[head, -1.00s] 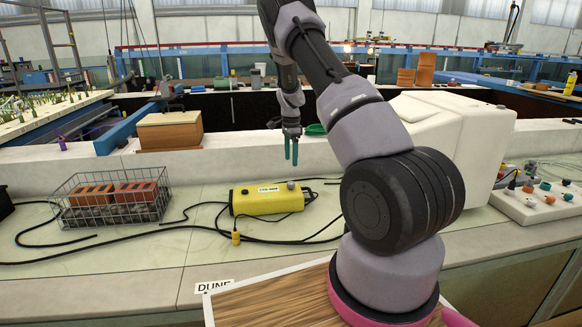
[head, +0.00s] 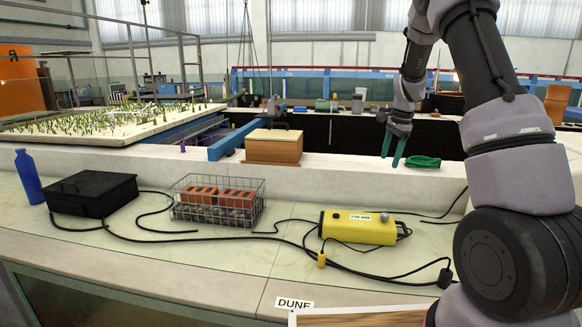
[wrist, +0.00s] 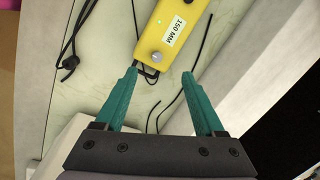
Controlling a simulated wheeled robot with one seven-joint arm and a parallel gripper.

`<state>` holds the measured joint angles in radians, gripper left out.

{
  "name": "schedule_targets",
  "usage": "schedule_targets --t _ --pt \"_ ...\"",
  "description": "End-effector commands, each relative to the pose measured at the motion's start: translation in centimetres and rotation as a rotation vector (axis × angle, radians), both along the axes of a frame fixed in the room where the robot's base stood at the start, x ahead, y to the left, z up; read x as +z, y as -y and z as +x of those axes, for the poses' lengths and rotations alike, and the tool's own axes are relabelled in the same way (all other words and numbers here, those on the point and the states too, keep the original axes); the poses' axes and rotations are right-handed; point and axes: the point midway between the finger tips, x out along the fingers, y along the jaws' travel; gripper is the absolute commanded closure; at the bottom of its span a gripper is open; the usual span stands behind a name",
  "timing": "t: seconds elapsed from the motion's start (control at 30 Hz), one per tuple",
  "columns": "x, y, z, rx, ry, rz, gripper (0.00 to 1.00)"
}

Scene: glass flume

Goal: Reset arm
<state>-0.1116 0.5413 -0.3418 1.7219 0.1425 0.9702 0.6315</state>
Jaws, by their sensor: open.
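My gripper (head: 396,146) has teal fingers and is open and empty. In the head view it hangs in the air at the end of my arm, right of the middle, in front of the pale ledge. In the wrist view my gripper (wrist: 158,92) points toward one end of a yellow box (wrist: 174,30) marked "150 MM", with nothing between the fingers. The yellow box (head: 357,228) lies on the counter, below my gripper in the head picture, with black cables around it.
A wire basket (head: 216,203) with orange bricks, a black case (head: 92,193) and a blue bottle (head: 28,177) stand left on the counter. A wooden box (head: 273,147) and a coiled green item (head: 422,162) lie on the ledge. Black cables cross the counter.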

Motion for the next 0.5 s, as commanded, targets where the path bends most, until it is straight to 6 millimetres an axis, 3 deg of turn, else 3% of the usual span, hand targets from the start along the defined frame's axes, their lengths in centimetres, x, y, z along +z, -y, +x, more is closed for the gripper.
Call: schedule_targets --t 0.03,0.2,0.5 --pt "2.2 -0.5 -1.0 0.028 0.028 0.011 0.29" --pt "8.0 -2.1 -4.8 0.141 0.109 0.030 0.29" --pt "16.0 -4.8 -13.1 0.355 0.258 0.018 0.29"
